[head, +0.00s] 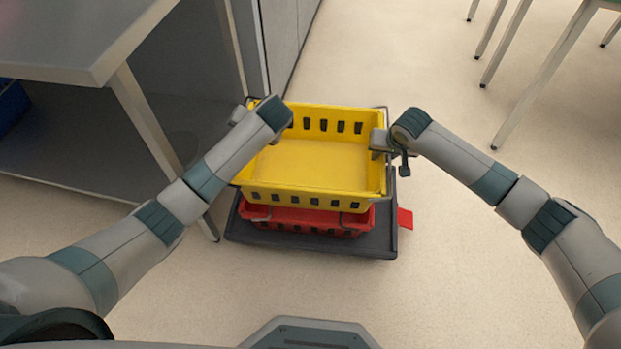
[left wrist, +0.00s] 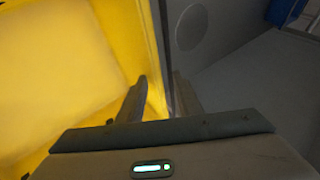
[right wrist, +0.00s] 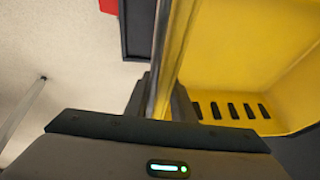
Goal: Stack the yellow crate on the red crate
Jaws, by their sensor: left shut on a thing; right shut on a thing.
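The yellow crate (head: 312,165) is empty and sits directly above the red crate (head: 305,219) in the head view. The red crate is mostly hidden, with only its front side and some of its rim showing. Whether the two crates touch is hard to tell. My left gripper (head: 262,112) is shut on the yellow crate's left wall, which passes between its fingers in the left wrist view (left wrist: 157,95). My right gripper (head: 380,140) is shut on the yellow crate's right wall, which also shows between the fingers in the right wrist view (right wrist: 168,95).
The red crate stands on a dark flat platform (head: 375,243) on the floor. A red piece (head: 405,218) sticks out at its right. A grey metal table (head: 90,40) with a lower shelf stands close at left. Table legs (head: 545,70) stand at upper right. The floor at right is clear.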

